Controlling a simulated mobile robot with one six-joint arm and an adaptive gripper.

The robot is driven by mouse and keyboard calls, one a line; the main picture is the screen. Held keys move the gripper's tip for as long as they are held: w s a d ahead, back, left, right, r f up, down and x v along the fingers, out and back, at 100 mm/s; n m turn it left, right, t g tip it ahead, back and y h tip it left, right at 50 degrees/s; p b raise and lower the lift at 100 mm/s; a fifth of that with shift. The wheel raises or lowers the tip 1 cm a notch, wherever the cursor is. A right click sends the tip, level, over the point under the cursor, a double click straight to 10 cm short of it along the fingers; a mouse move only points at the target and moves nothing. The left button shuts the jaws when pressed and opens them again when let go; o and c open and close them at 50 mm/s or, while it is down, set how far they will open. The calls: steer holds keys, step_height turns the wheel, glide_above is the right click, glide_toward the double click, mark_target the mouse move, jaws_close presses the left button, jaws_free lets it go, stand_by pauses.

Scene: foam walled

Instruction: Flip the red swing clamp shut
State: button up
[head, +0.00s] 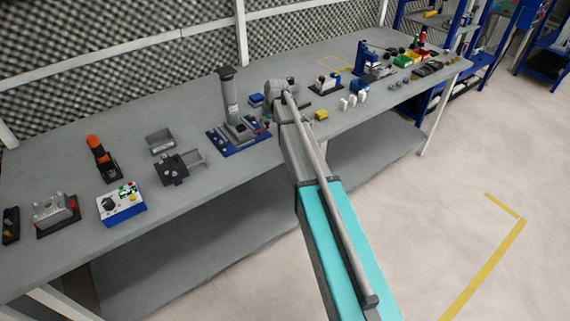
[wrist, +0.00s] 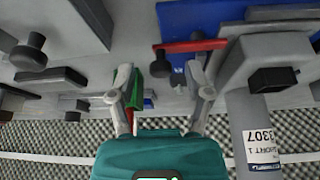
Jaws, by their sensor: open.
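The red swing clamp looks like the flat red bar (wrist: 190,47) with a dark knob under it, along the edge of a blue base (wrist: 190,18) in the wrist view. My gripper (wrist: 162,68) is open and empty; its two grey fingers point toward the bench, with the right fingertip close to the bar. I cannot tell whether they touch. In the head view the blue base (head: 238,142) carries a grey press with a tall column (head: 229,95).
The grey column with a printed label (wrist: 262,140) stands close to the right of my gripper. A green block (wrist: 133,88) shows behind the left finger. On the bench (head: 60,165), a yellow block (head: 321,115) and other fixtures lie around; a foam wall stands behind.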

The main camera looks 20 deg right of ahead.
steer(key=shift+s+m+h, duration=0.3)
steer(key=shift+m, duration=0.5)
steer(key=shift+s+r, duration=0.1)
steer(key=shift+r, duration=0.15)
steer(key=a+p+v, duration=0.1)
steer(key=p+v, duration=1.2)
steer(key=s+f+g+b, duration=0.1)
steer(key=s+f+b, duration=0.2)
steer(key=s, duration=0.9)
steer(key=s+f+m+g+b, duration=0.1)
steer(key=s+f+b, duration=0.3)
steer(key=s, duration=0.9)
steer(key=shift+a+f+g, duration=0.4)
steer(key=shift+g, duration=0.3)
steer(key=shift+m+g+h, duration=0.3)
steer(key=shift+g, duration=0.1)
steer(key=s, duration=0.5)
steer(key=shift+s, duration=0.1)
steer(key=shift+c, duration=0.2)
